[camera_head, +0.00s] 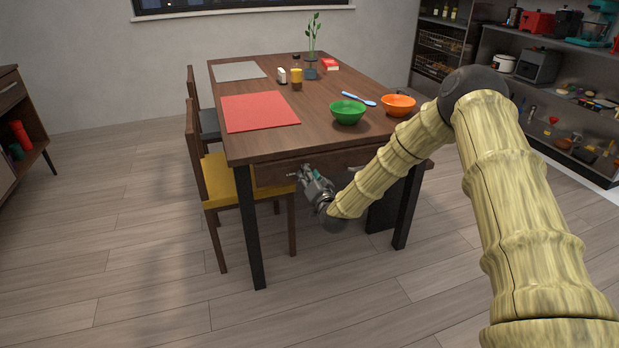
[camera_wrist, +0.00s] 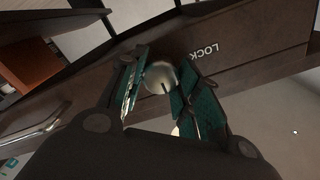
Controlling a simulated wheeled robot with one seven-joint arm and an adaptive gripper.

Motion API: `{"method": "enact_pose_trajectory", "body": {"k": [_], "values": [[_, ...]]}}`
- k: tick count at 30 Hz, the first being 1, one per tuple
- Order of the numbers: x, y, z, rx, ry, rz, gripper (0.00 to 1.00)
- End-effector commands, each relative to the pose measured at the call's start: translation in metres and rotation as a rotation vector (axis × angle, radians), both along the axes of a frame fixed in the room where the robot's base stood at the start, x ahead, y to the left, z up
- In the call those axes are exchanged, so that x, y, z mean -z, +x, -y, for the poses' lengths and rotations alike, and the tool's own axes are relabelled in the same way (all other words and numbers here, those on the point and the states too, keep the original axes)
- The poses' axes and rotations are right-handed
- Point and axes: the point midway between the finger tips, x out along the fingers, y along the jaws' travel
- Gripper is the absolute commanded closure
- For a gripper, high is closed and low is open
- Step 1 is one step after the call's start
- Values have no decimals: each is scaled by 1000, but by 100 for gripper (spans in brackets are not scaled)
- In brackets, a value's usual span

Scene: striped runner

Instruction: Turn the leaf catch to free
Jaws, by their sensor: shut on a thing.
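The leaf catch is a pale round metal knob (camera_wrist: 159,76) on the dark wooden front under the table top. A white LOCK label (camera_wrist: 204,50) is beside it, tilted in the wrist view. My gripper (camera_head: 304,173) is at the table's near edge, by the drawer front. In the wrist view its teal-padded fingers (camera_wrist: 160,84) stand on both sides of the knob and are shut on it. A dark mark shows on the knob, but the fingers hide part of it and I cannot tell which setting it points to. The head view does not show the knob clearly.
The table (camera_head: 230,145) bears a red mat (camera_head: 258,111), a green bowl (camera_head: 347,112) and an orange bowl (camera_head: 398,105). A chair with a yellow seat (camera_head: 228,180) stands close left of my gripper. A metal handle (camera_wrist: 40,125) shows in the wrist view. Floor in front is clear.

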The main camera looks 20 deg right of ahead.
Motion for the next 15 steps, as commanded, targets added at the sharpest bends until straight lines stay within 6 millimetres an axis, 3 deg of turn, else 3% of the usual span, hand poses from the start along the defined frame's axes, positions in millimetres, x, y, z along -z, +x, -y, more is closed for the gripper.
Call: {"method": "enact_pose_trajectory", "body": {"k": [11, 12, 15], "values": [[1, 0, 1, 2, 4, -1, 91], [1, 0, 1, 2, 4, -1, 62], [1, 0, 1, 2, 3, -1, 46]]}}
